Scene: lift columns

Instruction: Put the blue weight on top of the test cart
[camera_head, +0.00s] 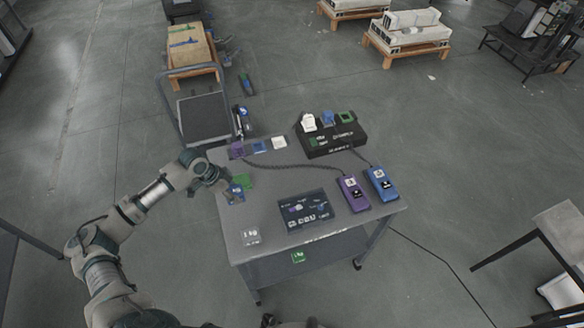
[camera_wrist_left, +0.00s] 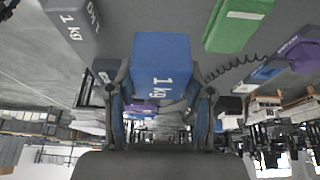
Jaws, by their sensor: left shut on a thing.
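The blue weight (camera_head: 237,191) is a small block at the left edge of a grey wheeled table (camera_head: 275,220). In the left wrist view the blue weight (camera_wrist_left: 161,62), marked 1 kg, sits between the fingers of my left gripper (camera_wrist_left: 160,103). My left gripper (camera_head: 226,187) is shut on it. Whether the weight touches the tabletop is unclear. A flat dark cart (camera_head: 204,118) with a push handle stands behind the table at left. My right gripper is not in view.
A green block (camera_head: 243,180) lies close behind the blue weight. A pale 1 kg weight (camera_head: 251,237) stands at the front left. A dark screen (camera_head: 305,210), purple handset (camera_head: 353,194), blue handset (camera_head: 381,183) and black box (camera_head: 331,138) occupy the table.

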